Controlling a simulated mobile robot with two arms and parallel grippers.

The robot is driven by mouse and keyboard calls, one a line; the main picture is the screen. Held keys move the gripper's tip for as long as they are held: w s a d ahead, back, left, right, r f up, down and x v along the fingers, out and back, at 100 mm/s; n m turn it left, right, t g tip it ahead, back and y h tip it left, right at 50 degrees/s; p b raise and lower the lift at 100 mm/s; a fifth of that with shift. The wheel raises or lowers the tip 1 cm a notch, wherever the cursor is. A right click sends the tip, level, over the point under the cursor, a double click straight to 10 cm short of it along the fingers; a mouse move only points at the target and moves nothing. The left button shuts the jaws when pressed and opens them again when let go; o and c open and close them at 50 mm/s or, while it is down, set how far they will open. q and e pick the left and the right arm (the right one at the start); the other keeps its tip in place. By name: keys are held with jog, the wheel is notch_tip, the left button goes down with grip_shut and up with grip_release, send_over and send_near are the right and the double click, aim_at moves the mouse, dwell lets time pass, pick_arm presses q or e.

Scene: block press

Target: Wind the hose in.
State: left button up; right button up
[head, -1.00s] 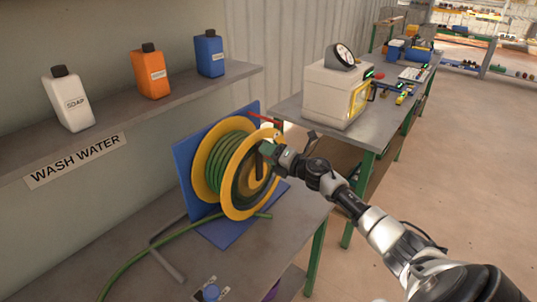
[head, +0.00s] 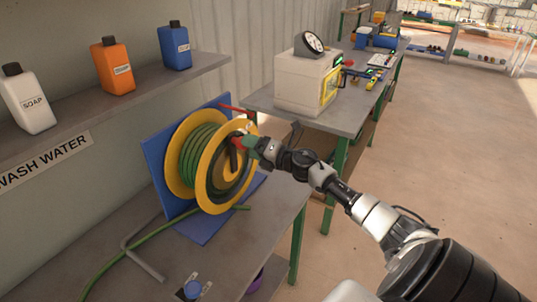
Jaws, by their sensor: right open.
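The hose reel (head: 176,186) has two yellow flanges and stands on a blue mount (head: 154,160) on the bench at left. Several turns of green hose (head: 200,150) are wound on it. The hose's loose length (head: 126,248) runs across the bench to the lower left. A dark crank arm (head: 233,158) shows at the reel's front face, with a small red part at its upper end. My right gripper (head: 243,144) is open at that upper end. Whether it touches the crank is too small to tell. My left gripper is out of view.
A shelf (head: 150,88) above holds white, orange and blue bottles, over a WASH WATER sign (head: 45,160). A second bench behind carries a white machine with a dial (head: 303,82). A bent grey rod (head: 142,258) lies near the hose. The floor at right is clear.

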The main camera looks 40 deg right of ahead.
jog(key=b+v, duration=0.1)
jog(key=v, duration=0.6)
jog(key=shift+b, duration=0.4)
jog(key=shift+s, duration=0.15)
